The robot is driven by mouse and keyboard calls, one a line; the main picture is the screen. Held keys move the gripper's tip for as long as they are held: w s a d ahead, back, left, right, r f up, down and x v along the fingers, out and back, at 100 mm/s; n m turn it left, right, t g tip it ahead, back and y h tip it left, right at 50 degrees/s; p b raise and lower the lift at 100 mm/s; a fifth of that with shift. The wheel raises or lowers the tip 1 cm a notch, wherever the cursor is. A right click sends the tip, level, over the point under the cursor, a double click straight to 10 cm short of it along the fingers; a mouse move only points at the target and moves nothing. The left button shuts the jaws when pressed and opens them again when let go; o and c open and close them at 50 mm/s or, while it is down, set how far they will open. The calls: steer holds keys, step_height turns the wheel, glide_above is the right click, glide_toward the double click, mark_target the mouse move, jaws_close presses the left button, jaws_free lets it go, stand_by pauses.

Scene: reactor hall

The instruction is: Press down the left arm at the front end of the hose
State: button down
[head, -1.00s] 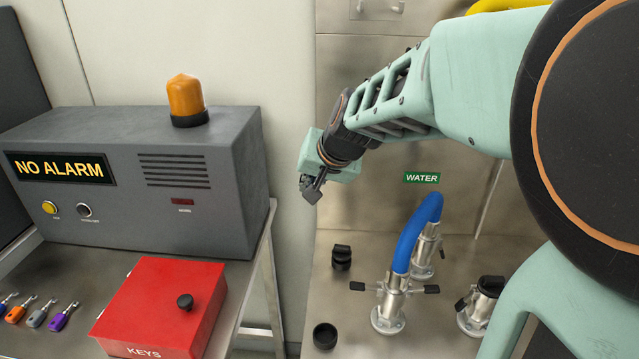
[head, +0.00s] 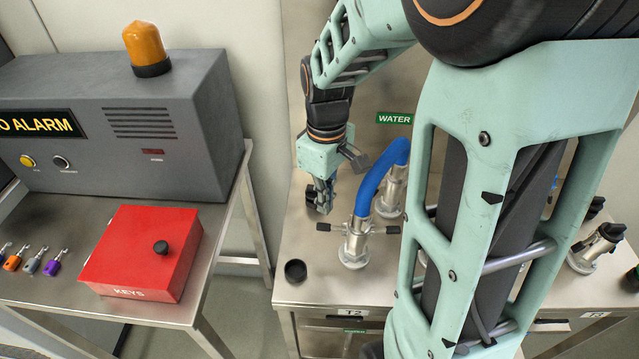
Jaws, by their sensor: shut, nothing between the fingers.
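The blue hose (head: 378,180) arches between two metal couplings on the steel bench. Its front coupling (head: 354,246) stands upright on a round flange. The coupling's left arm (head: 326,227) is a short black-tipped lever that sticks out roughly level to the left. The right arm (head: 391,230) sticks out to the other side. My gripper (head: 323,207) is shut and empty, pointing down. In the picture its fingertips are just above the left arm, with a small gap. How far apart they are in depth I cannot tell.
A black cap (head: 295,271) lies at the bench's front left. Another dark cap is partly hidden behind my gripper. The hose's back coupling (head: 391,192) is close behind. A capped coupling (head: 598,247) stands at right. A red KEYS box (head: 142,252) sits on the left table.

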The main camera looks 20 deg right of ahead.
mark_target(324, 226)
steer(key=shift+f+b, duration=3.6)
steer(key=shift+f, duration=0.85)
steer(key=shift+s+d+f+b, duration=0.1)
steer(key=shift+d+f+b, duration=0.05)
steer(key=shift+f+b, duration=0.3)
steer(key=shift+d+f+b, duration=0.15)
steer(key=shift+f+b, duration=0.05)
steer(key=shift+f, duration=0.35)
steer(key=shift+w+a+r+p, duration=0.25)
steer(key=shift+a+r+p, duration=0.3)
steer(key=shift+r+p, duration=0.1)
step_height(324, 226, up, 6)
steer(key=p, duration=0.5)
steer(key=shift+f, duration=0.1)
